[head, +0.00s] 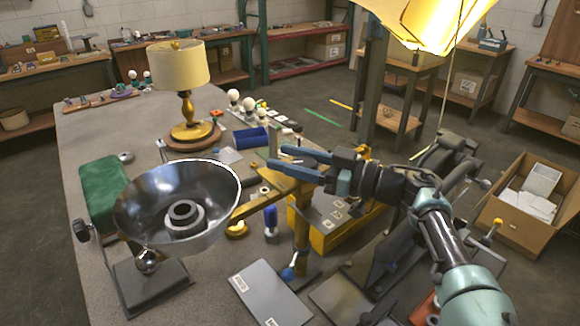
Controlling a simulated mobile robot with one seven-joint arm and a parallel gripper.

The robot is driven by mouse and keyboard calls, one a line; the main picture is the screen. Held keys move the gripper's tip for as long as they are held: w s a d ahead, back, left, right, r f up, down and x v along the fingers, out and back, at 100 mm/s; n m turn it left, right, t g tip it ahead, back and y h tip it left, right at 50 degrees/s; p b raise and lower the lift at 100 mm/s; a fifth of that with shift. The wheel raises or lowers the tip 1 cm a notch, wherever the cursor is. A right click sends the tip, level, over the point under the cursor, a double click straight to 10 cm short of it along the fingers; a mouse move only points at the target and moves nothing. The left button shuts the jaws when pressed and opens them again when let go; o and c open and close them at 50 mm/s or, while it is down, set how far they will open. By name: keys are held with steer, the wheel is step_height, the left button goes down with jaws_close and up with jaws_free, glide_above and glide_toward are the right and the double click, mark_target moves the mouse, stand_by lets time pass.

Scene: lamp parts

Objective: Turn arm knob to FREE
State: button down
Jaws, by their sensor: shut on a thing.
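My gripper (280,157) reaches in from the right with its two blue-grey fingers pointing left. It is at the top of an upright yellow post (302,232) that carries a yellow arm (258,203). The fingers are shut on a dark round knob (307,158) at the post's top. The fingers partly hide the knob. I cannot read a FREE mark or tell which way the knob is turned.
A shiny metal bowl-shaped shade (150,217) stands left of the post. A lit yellow shade (425,18) hangs above my arm.

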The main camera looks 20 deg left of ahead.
steer(key=shift+r, duration=0.1)
steer(key=shift+c, duration=1.3)
jaws_free()
step_height(320, 180, up, 10)
steer(key=shift+a, duration=0.1)
